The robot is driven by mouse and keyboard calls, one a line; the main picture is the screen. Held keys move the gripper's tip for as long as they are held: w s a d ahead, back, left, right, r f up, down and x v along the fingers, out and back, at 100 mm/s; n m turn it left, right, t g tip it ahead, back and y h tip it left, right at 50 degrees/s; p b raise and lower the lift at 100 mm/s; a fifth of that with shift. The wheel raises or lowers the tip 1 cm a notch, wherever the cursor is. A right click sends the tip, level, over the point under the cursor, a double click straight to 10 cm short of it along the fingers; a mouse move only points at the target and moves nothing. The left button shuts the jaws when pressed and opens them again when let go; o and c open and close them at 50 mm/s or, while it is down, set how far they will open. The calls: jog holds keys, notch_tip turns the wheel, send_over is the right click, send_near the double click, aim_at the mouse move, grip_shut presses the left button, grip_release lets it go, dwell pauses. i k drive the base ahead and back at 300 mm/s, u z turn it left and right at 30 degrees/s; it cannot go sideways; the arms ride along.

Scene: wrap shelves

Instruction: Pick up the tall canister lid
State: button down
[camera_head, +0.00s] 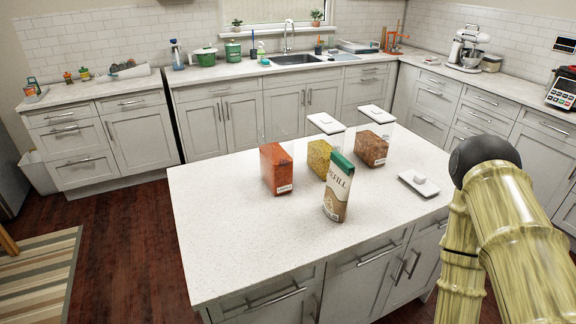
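A white rectangular lid with a raised knob (419,184) lies flat on the right part of the white island counter (235,235). Two similar white lids show higher up, one (325,122) near a block of yellow contents (320,157) and one (376,113) above brown contents (372,149). The clear walls of their canisters are hard to make out. A block of orange-red contents (276,168) stands at the left with no lid seen on it. My gripper is outside the view; only my arm shows at the right.
A tall refill pack with a green top (338,187) stands upright in front of the yellow contents, left of the loose lid. The island's left and front parts are clear. Back counters hold a sink (297,59), a stand mixer (467,48) and other items.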

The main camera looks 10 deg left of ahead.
aim_at(427, 190)
jog(key=z, duration=0.05)
jog(key=k, duration=0.5)
jog(key=z, duration=1.8)
jog(key=i, duration=1.4)
jog(key=u, duration=2.35)
